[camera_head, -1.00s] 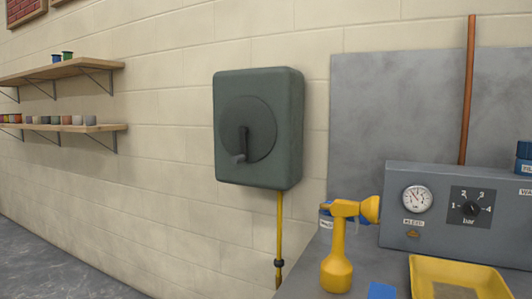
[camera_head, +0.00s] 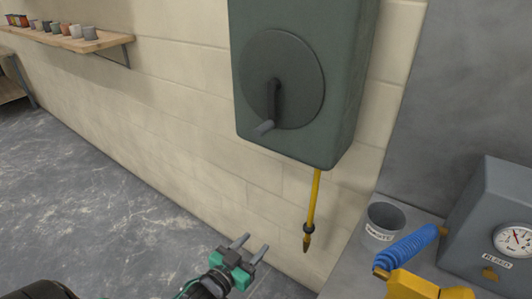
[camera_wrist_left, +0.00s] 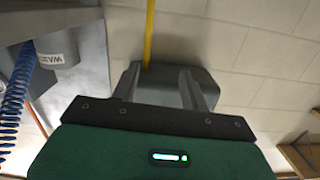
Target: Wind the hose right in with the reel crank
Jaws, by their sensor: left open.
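The hose reel (camera_head: 345,95) is a dark green box on the wall in the head view. Its round disc (camera_head: 305,70) carries the crank (camera_head: 273,100), whose grey handle points down at the disc's lower left. The yellow hose (camera_head: 315,195) hangs from the underside, with a dark collar and a tip below. In the left wrist view the hose (camera_wrist_left: 149,35) runs to the reel (camera_wrist_left: 165,85), behind my fingers. My left gripper (camera_head: 250,248) is open and empty, below the reel and apart from the crank. My right gripper is out of view.
To the right, a bench holds a grey labelled cup (camera_head: 383,226), a blue coiled hose (camera_head: 408,246), a yellow tool (camera_head: 425,287) and a grey gauge box (camera_head: 495,215). A shelf with several small pots (camera_head: 75,30) is at upper left. The floor at left is clear.

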